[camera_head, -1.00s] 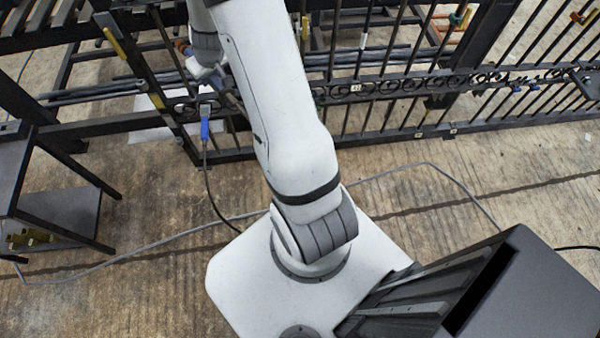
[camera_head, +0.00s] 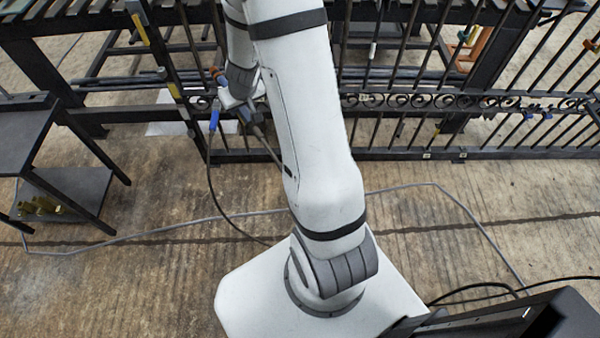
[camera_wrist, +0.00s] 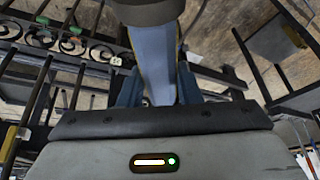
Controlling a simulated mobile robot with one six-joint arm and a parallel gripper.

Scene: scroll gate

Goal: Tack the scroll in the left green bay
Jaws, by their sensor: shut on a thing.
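My gripper (camera_wrist: 158,88) is shut on a blue-grey handle (camera_wrist: 153,62) that ends in a dark round part at the top of the wrist view. In the head view my gripper (camera_head: 240,97) is at the gate's left part, partly hidden by my arm. A blue piece with a black cable (camera_head: 214,115) hangs there, seemingly part of the held tool. The row of dark scrolls (camera_head: 410,101) runs along the gate; it also shows in the wrist view (camera_wrist: 72,44). Small green parts (camera_wrist: 76,30) sit near the scrolls. I cannot tell which bay is the left green one.
The black barred gate frame (camera_head: 400,155) spans the back. A dark table (camera_head: 30,128) with a lower shelf (camera_head: 75,190) stands at left.

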